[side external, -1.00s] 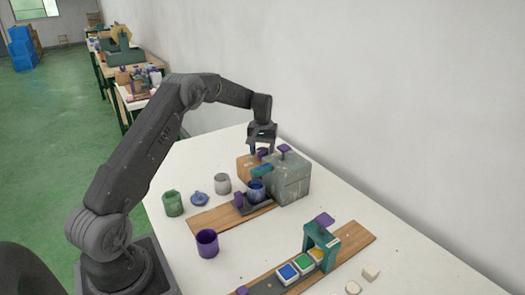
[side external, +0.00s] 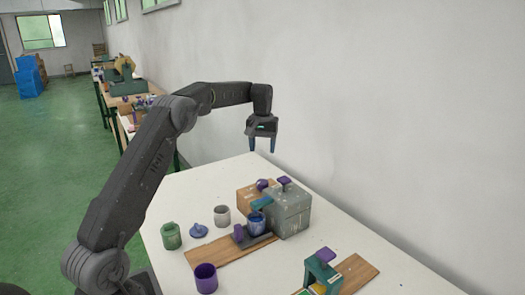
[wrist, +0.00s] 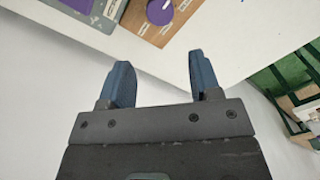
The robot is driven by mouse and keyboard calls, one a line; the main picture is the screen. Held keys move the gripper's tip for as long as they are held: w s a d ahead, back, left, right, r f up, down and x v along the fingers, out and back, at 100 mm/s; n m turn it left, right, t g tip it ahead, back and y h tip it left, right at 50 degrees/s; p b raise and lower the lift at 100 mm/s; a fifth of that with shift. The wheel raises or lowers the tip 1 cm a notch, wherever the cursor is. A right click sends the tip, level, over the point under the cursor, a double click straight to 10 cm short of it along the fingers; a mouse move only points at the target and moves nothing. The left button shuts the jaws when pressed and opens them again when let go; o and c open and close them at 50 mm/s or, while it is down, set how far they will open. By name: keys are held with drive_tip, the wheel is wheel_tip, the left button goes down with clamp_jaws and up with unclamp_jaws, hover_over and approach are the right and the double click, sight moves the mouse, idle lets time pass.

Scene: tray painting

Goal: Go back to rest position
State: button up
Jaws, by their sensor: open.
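My gripper (side external: 262,144) hangs in the air, pointing down, above the far part of the white table (side external: 190,180). Its two blue fingers are apart with nothing between them. It also shows in the wrist view (wrist: 157,80), with bare table beyond the fingertips. The grey box (side external: 290,212) and the wooden box with a purple knob (side external: 246,200) stand below and in front of it, clear of the fingers. The wooden panel with its purple knob also shows at the top of the wrist view (wrist: 150,25).
A blue cup (side external: 257,224) stands beside the grey box. Green (side external: 171,237), grey (side external: 222,217) and purple (side external: 205,279) cups stand nearer, with a blue lid (side external: 198,231). A teal arch (side external: 320,272) stands at the front right. A wall (side external: 400,130) runs along the right.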

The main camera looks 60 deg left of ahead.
drive_tip(key=s+d+r+m+t, duration=0.1)
drive_tip(key=s+d+r+m, duration=0.1)
drive_tip(key=s+d+r, duration=0.55)
drive_tip(key=s+d+r+m+t, duration=0.2)
drive_tip(key=s+d+r, duration=0.2)
drive_tip(key=d, duration=0.7)
drive_tip(key=s+d+f+m+t, duration=0.1)
drive_tip(key=s+d+f, duration=0.1)
drive_tip(key=s, duration=0.4)
drive_tip(key=s+d+f+m, duration=0.1)
drive_tip(key=s+d+m, duration=0.1)
drive_tip(key=s+d, duration=0.3)
drive_tip(key=s+d+f+m+t, duration=0.1)
drive_tip(key=s+d, duration=0.3)
drive_tip(key=s, duration=0.4)
drive_tip(key=shift+s+f+m+t, duration=0.35)
drive_tip(key=shift+f+m, duration=0.25)
drive_tip(key=shift+f, duration=0.2)
